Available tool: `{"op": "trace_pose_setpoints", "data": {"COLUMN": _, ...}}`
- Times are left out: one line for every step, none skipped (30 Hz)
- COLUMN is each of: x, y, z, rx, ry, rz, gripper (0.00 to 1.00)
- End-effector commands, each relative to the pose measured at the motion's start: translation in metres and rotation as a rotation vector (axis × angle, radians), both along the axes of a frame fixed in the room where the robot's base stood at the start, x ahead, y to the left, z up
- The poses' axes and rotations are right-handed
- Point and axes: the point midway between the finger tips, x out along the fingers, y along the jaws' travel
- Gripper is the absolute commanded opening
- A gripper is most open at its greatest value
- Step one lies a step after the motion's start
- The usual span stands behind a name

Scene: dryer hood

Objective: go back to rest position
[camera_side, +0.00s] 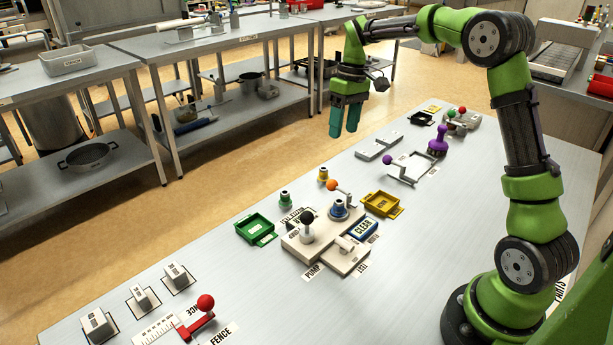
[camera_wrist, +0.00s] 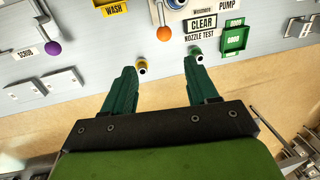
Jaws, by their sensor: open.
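My gripper (camera_side: 345,117) hangs from the green arm with its two teal fingers pointing down. It is high, over the far edge of the worktable (camera_side: 215,285), and touches nothing. In the wrist view the fingers (camera_wrist: 160,80) are spread apart with nothing between them. A yellow-topped piece (camera_wrist: 141,66) and a green-topped piece (camera_wrist: 197,55) show just beyond the fingertips in that view, on the table below.
On the table are a pump fixture (camera_side: 325,240) with black and orange knobs, a green tray (camera_side: 255,229), a yellow tray (camera_side: 382,204), a purple-knobbed frame (camera_side: 412,170), a red-knobbed fence (camera_side: 200,320) and several grey blocks (camera_side: 180,275). Floor lies beyond the table.

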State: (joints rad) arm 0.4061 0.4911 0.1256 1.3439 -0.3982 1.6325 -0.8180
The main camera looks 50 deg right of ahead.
Motion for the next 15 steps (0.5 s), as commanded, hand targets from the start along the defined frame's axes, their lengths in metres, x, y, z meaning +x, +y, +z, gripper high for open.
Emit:
{"op": "trace_pose_setpoints", "data": {"x": -0.009, "y": 0.009, "z": 0.005, "rx": -0.014, "ry": -0.019, "rz": -0.039, "gripper": 0.58}}
{"op": "trace_pose_setpoints", "data": {"x": -0.014, "y": 0.015, "z": 0.007, "rx": -0.020, "ry": -0.030, "rz": -0.066, "gripper": 0.58}}
{"op": "trace_pose_setpoints", "data": {"x": -0.021, "y": 0.022, "z": 0.010, "rx": -0.029, "ry": -0.048, "rz": -0.103, "gripper": 0.58}}
{"op": "trace_pose_setpoints", "data": {"x": -0.027, "y": 0.028, "z": 0.012, "rx": -0.035, "ry": -0.063, "rz": -0.129, "gripper": 0.58}}
{"op": "trace_pose_setpoints", "data": {"x": -0.034, "y": 0.033, "z": 0.015, "rx": -0.040, "ry": -0.080, "rz": -0.154, "gripper": 0.58}}
{"op": "trace_pose_setpoints", "data": {"x": -0.043, "y": 0.041, "z": 0.019, "rx": -0.045, "ry": -0.103, "rz": -0.188, "gripper": 0.58}}
{"op": "trace_pose_setpoints", "data": {"x": -0.050, "y": 0.048, "z": 0.022, "rx": -0.046, "ry": -0.122, "rz": -0.212, "gripper": 0.58}}
{"op": "trace_pose_setpoints", "data": {"x": -0.058, "y": 0.055, "z": 0.025, "rx": -0.047, "ry": -0.142, "rz": -0.236, "gripper": 0.58}}
{"op": "trace_pose_setpoints", "data": {"x": -0.069, "y": 0.063, "z": 0.029, "rx": -0.045, "ry": -0.173, "rz": -0.269, "gripper": 0.58}}
{"op": "trace_pose_setpoints", "data": {"x": -0.078, "y": 0.070, "z": 0.031, "rx": -0.042, "ry": -0.194, "rz": -0.294, "gripper": 0.58}}
{"op": "trace_pose_setpoints", "data": {"x": -0.087, "y": 0.076, "z": 0.033, "rx": -0.039, "ry": -0.218, "rz": -0.317, "gripper": 0.58}}
{"op": "trace_pose_setpoints", "data": {"x": -0.100, "y": 0.085, "z": 0.036, "rx": -0.031, "ry": -0.248, "rz": -0.346, "gripper": 0.58}}
{"op": "trace_pose_setpoints", "data": {"x": -0.109, "y": 0.091, "z": 0.037, "rx": -0.023, "ry": -0.270, "rz": -0.366, "gripper": 0.58}}
{"op": "trace_pose_setpoints", "data": {"x": -0.119, "y": 0.096, "z": 0.038, "rx": -0.014, "ry": -0.294, "rz": -0.385, "gripper": 0.58}}
{"op": "trace_pose_setpoints", "data": {"x": -0.131, "y": 0.104, "z": 0.039, "rx": -0.001, "ry": -0.326, "rz": -0.409, "gripper": 0.58}}
